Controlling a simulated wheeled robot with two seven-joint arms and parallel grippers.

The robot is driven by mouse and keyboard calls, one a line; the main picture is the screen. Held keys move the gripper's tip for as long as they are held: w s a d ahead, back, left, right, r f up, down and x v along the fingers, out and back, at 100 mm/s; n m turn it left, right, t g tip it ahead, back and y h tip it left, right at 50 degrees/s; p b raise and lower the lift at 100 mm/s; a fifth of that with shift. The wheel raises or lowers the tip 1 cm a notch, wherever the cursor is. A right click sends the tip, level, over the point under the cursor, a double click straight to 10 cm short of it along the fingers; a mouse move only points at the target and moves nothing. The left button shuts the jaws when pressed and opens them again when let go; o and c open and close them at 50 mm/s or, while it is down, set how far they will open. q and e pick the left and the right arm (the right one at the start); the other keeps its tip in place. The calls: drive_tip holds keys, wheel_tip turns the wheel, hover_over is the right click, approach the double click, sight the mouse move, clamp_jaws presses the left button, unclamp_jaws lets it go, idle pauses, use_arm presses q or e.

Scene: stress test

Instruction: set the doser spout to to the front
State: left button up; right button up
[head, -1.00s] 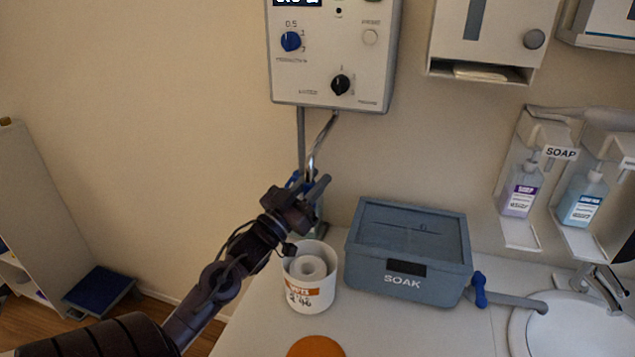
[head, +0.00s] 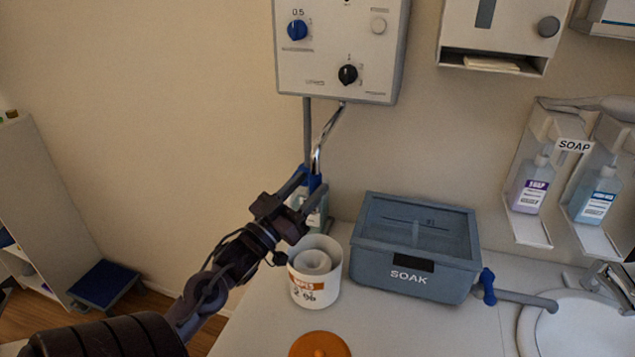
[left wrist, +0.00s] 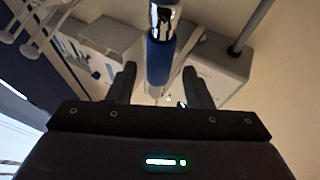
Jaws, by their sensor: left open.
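The doser is the pale wall box (head: 340,45) with a blue knob (head: 297,31) and a black knob (head: 348,75). Its chrome spout (head: 328,128) hangs down from the underside and ends in a blue sleeve (head: 314,182). My left gripper (head: 306,188) is open at the blue sleeve. In the left wrist view the blue sleeve (left wrist: 160,62) lies between the two open fingers, with a visible gap on each side. The left fingers partly cover the sleeve in the head view. My right gripper is not in view.
A white labelled tub (head: 316,292) stands below the gripper, with a bottle (head: 318,215) behind. A grey SOAK box (head: 410,275) stands to the right. An orange disc (head: 319,345) lies at the front. Soap dispensers (head: 532,185) and a basin (head: 580,330) are at right.

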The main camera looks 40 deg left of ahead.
use_arm(q)
drive_tip(key=v, duration=0.3)
drive_tip(key=shift+s+b, duration=0.2)
drive_tip(key=shift+b, duration=0.2)
